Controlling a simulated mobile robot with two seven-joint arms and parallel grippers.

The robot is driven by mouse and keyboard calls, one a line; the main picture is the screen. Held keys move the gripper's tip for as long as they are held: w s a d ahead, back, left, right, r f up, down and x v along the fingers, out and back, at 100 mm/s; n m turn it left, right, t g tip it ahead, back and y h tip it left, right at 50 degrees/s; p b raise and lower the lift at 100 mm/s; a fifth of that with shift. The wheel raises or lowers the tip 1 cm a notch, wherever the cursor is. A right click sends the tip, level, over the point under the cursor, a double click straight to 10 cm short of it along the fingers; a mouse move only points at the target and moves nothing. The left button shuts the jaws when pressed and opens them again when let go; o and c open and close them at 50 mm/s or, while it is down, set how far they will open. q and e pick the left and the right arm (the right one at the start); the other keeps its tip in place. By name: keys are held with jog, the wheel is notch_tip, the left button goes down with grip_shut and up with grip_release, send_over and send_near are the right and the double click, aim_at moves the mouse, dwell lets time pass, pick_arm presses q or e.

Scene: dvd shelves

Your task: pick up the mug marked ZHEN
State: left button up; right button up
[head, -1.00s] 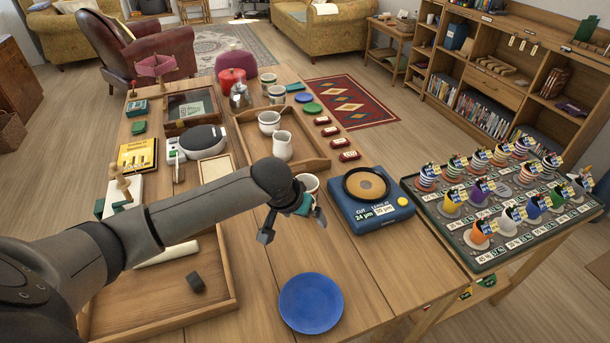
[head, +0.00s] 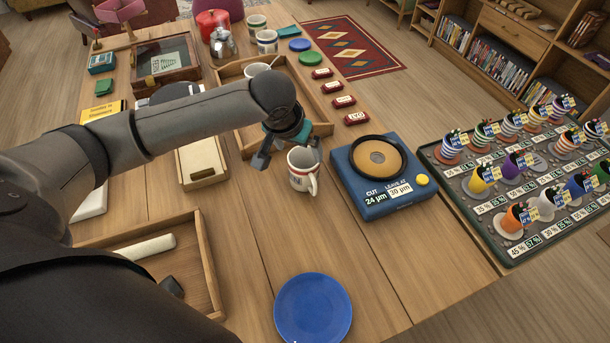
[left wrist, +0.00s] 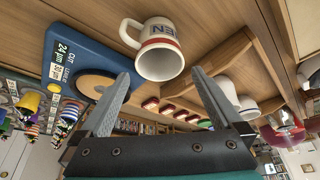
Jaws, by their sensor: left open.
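In the left wrist view the mug (left wrist: 160,50) shows dark letters ending in "EN"; the rest of the word is out of sight. My left gripper (head: 288,152) is open and empty at the mug's far left side, overlapping its rim in the head view. In the left wrist view the gripper (left wrist: 161,77) has its fingers spread with the mug's mouth ahead between them. Contact cannot be told.
The blue device (head: 382,180) stands close right of the mug. A wooden tray (head: 240,137) lies behind it, with another cup (head: 256,70) partly hidden by my arm. A blue plate (head: 313,308) lies in front. Bare table lies between plate and mug.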

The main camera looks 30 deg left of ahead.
aim_at(303, 161)
pick_arm(q)
jog(key=b+x, duration=0.1)
jog(key=x, duration=0.3)
jog(key=b+x, duration=0.1)
jog(key=x, duration=0.2)
jog(key=shift+s+f+b, duration=0.1)
jog(key=shift+s+b, duration=0.15)
jog(key=shift+b, duration=0.05)
jog(key=shift+w+f, duration=0.15)
jog(key=shift+f, duration=0.05)
jog(key=c, duration=1.3)
pick_arm(e)
jog(key=w+f, duration=0.2)
jog(key=f, duration=0.1)
jog(key=shift+d, duration=0.1)
pick_arm(q)
jog(key=shift+r, duration=0.15)
pick_arm(e)
jog(key=shift+r, duration=0.1)
